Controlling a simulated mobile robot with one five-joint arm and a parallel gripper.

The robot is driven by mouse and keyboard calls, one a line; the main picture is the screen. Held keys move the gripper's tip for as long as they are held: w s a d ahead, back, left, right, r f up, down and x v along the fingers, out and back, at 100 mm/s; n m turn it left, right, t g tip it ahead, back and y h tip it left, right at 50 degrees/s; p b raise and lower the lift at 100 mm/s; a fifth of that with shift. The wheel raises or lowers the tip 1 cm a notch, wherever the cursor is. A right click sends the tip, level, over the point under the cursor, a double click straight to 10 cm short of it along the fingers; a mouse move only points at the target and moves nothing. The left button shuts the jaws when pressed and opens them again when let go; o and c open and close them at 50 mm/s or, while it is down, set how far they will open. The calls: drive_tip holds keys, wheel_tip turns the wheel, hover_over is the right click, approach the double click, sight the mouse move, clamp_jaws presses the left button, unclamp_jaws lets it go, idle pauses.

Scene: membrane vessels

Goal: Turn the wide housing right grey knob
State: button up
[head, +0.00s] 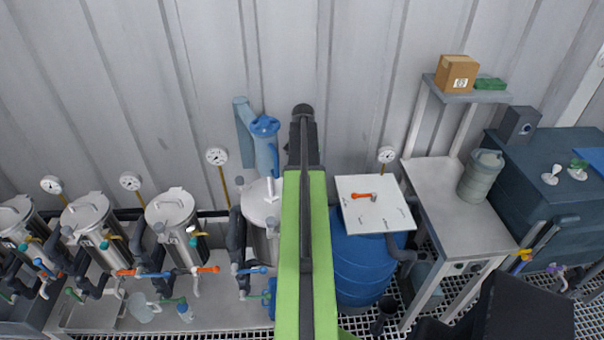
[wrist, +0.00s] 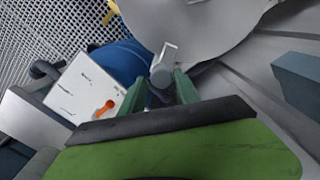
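The wide housing is a steel vessel whose round lid (head: 262,203) shows partly behind my green arm in the head view. Its broad grey lid also fills the top of the wrist view (wrist: 205,22). A grey knob (wrist: 160,76) with a pale bar-like handle (wrist: 168,52) stands at the lid's near edge, on the side toward the blue barrel. My gripper (wrist: 160,72) has two green fingers apart, one on each side of this knob, with small gaps seeming to show. Whether they touch it is hard to tell. My arm hides the lid's right side in the head view.
A blue barrel (head: 358,262) with a white board (head: 376,204) and a red-orange handle stands right of the housing. Narrower steel vessels (head: 172,212) stand to the left. A pale table (head: 460,210) with a grey canister is on the right. A corrugated wall closes the back.

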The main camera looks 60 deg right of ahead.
drive_tip(key=shift+o, duration=1.1)
drive_tip(key=shift+a, duration=0.1)
drive_tip(key=shift+r, duration=0.1)
wheel_tip(320, 180, up, 17)
drive_tip(key=p, duration=1.7)
drive_tip(key=shift+r, duration=0.15)
